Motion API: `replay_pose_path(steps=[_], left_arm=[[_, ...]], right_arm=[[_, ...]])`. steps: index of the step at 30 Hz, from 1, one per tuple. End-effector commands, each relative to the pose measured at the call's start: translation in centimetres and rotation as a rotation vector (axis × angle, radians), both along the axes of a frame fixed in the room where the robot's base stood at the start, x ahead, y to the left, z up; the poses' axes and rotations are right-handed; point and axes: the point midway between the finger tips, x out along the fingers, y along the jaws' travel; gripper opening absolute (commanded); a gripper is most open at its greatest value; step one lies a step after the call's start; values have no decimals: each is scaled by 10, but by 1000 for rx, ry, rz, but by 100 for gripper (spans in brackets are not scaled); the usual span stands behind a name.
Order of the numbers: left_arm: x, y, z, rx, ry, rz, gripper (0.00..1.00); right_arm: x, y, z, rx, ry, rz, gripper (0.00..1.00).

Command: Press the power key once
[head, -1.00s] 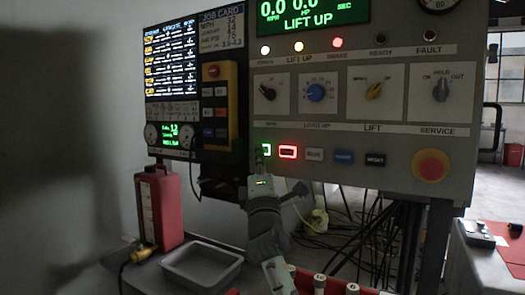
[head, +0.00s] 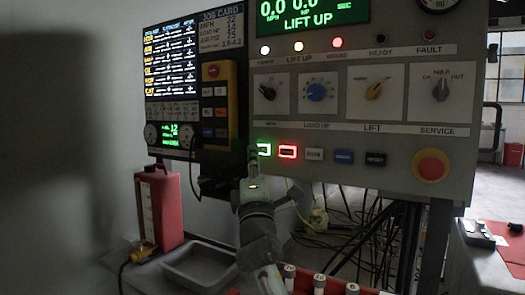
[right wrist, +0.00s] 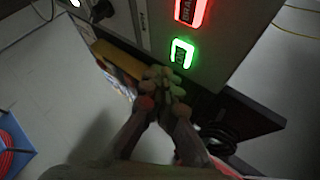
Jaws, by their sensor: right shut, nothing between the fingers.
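A row of small keys runs along the lower part of the grey control panel (head: 300,122). The leftmost key (head: 264,149) has a lit green frame; its lettering is too small to read, so I cannot confirm it is the power key. It also shows in the right wrist view (right wrist: 181,53). My right gripper (head: 253,152) is shut and empty, its tips just left of the green key in the head view. In the right wrist view the closed fingertips (right wrist: 165,88) are below and left of that key, apparently apart from it. My left gripper is not in view.
A red-lit key (head: 287,152) sits right beside the green one. A red stop button (head: 431,166) is at the panel's lower right. A yellow-edged pendant (head: 215,100) hangs to the left. A grey tray (head: 200,267), a red container (head: 162,207) and cables (head: 345,235) lie below.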

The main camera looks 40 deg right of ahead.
Motion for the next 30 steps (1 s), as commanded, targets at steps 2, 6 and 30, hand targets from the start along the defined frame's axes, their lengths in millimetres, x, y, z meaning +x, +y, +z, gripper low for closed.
replay_pose_path(steps=[2, 6, 30], left_arm=[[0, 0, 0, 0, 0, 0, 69], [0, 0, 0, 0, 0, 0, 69], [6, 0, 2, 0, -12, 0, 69]], right_arm=[[-3, 8, 0, 2, 0, 1, 0], [-9, 21, 0, 1, -1, 2, 0], [-15, 36, 0, 0, 0, 0, 0]])
